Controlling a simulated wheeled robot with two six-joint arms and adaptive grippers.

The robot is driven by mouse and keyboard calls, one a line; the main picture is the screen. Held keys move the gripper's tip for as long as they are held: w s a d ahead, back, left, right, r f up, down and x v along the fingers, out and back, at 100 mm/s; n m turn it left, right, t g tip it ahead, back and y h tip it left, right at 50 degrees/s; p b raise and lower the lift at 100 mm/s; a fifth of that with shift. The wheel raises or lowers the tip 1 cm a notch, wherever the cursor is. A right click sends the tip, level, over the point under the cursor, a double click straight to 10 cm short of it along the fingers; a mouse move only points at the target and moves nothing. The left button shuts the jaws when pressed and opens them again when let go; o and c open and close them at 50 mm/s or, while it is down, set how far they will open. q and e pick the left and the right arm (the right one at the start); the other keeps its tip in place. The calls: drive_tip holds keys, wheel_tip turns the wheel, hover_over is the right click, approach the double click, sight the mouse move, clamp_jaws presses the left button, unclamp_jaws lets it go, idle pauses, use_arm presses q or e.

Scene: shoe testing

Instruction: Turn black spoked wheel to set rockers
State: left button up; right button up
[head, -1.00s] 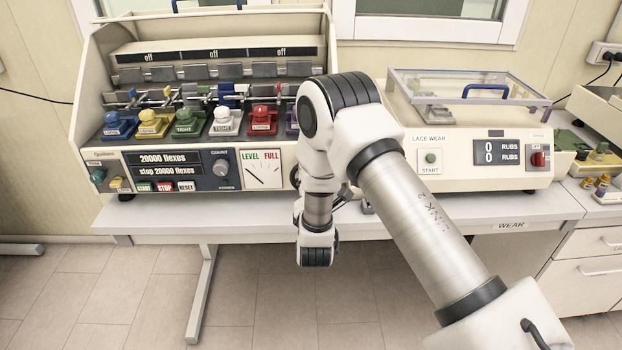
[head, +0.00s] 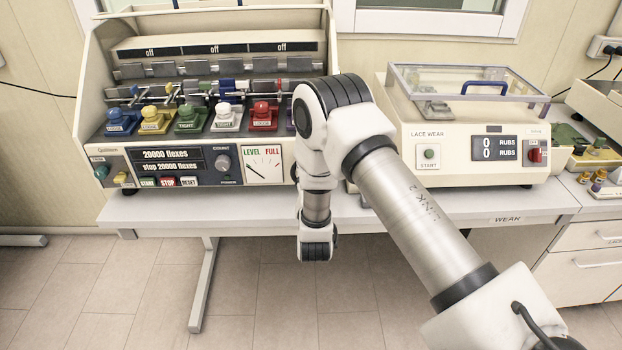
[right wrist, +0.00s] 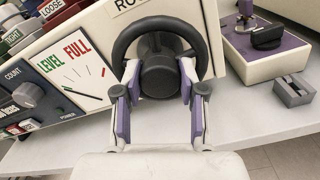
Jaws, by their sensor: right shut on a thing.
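The black wheel (right wrist: 192,37) is on the cream front panel of the flexing machine (head: 97,60) in the right wrist view. My right gripper (right wrist: 159,85) has its purple-padded fingers shut on the wheel's dark hub, one finger on each side. In the head view my own right arm hides the wheel and the gripper. The rockers (head: 230,90) form a row of metal clamps and bars inside the machine, above several coloured clamp bases. The level gauge (head: 264,164) shows a needle on a white face, also seen in the right wrist view (right wrist: 78,72). My left gripper is out of view.
A lace wear tester (head: 470,130) with a clear lid stands right of my arm on the grey bench (head: 400,212). In the right wrist view, a purple-topped unit (right wrist: 262,48) and a small grey block (right wrist: 293,90) lie to the right of the wheel.

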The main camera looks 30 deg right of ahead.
drive_tip(key=shift+f, duration=0.1)
drive_tip(key=o, duration=1.1)
drive_tip(key=shift+o, duration=0.2)
drive_tip(key=v, duration=1.2)
